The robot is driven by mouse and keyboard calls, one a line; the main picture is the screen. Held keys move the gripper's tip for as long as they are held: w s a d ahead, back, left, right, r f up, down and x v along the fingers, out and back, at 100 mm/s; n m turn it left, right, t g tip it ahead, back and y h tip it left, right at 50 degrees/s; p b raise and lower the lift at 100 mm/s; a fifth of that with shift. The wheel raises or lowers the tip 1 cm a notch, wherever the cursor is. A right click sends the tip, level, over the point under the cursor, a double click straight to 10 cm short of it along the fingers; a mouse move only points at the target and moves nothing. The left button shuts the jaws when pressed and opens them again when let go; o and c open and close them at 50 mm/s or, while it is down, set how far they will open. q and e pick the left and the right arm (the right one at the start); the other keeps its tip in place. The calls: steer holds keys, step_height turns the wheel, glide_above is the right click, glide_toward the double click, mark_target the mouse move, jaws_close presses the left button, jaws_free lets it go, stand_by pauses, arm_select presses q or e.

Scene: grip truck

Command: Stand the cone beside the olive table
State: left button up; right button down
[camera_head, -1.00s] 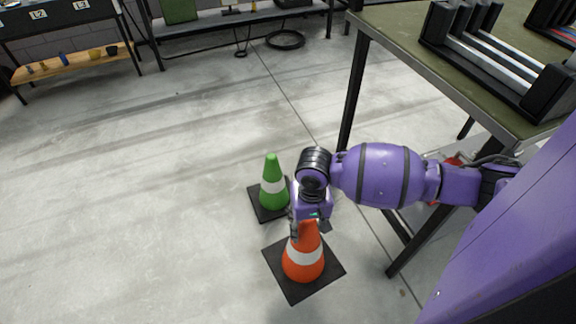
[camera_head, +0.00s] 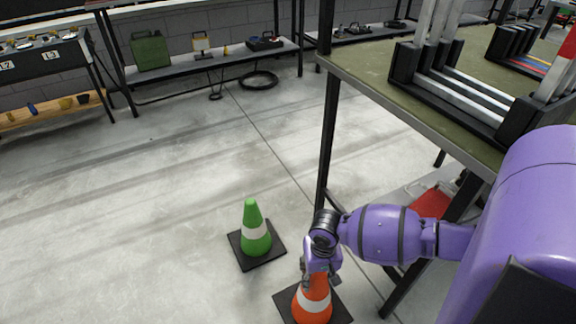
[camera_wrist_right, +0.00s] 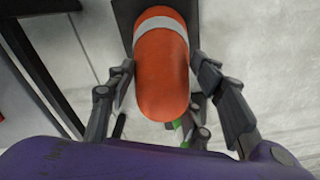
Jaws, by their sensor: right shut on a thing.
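The orange cone (camera_head: 314,307) has a white band and a dark square base. It stands about upright in front of the olive table (camera_head: 365,78), left of its near leg. The bottom of the picture cuts off part of its base; I cannot tell whether it touches the floor. My right gripper (camera_head: 319,274) is shut on the cone's upper part. In the right wrist view the cone (camera_wrist_right: 162,80) sits between the two fingers (camera_wrist_right: 160,72). The green cone (camera_head: 254,238), also with a white band, stands on the floor to the left, apart from it. My left gripper is not in view.
Black table legs (camera_head: 328,140) stand close to my right arm. A red object (camera_head: 432,203) lies under the table. Black racks (camera_head: 450,100) stand on the tabletop. A grey shelf (camera_head: 215,60) lines the back wall. The floor at left is clear.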

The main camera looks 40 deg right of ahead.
steer(key=w, duration=0.1)
steer(key=w+a+f+b, duration=0.1)
steer(key=w, duration=0.1)
steer(key=shift+w+a+f, duration=0.25)
steer(key=shift+a+f, duration=0.05)
steer(key=shift+f, duration=0.1)
steer(key=w+a+f+b, duration=0.2)
steer(key=w+f+b, duration=0.2)
steer(key=f, duration=0.4)
steer(key=shift+f+b, duration=0.25)
steer(key=shift+b, duration=0.35)
steer(key=shift+w, duration=0.1)
steer(key=c, duration=0.9)
jaws_free()
steer(key=shift+f, duration=0.15)
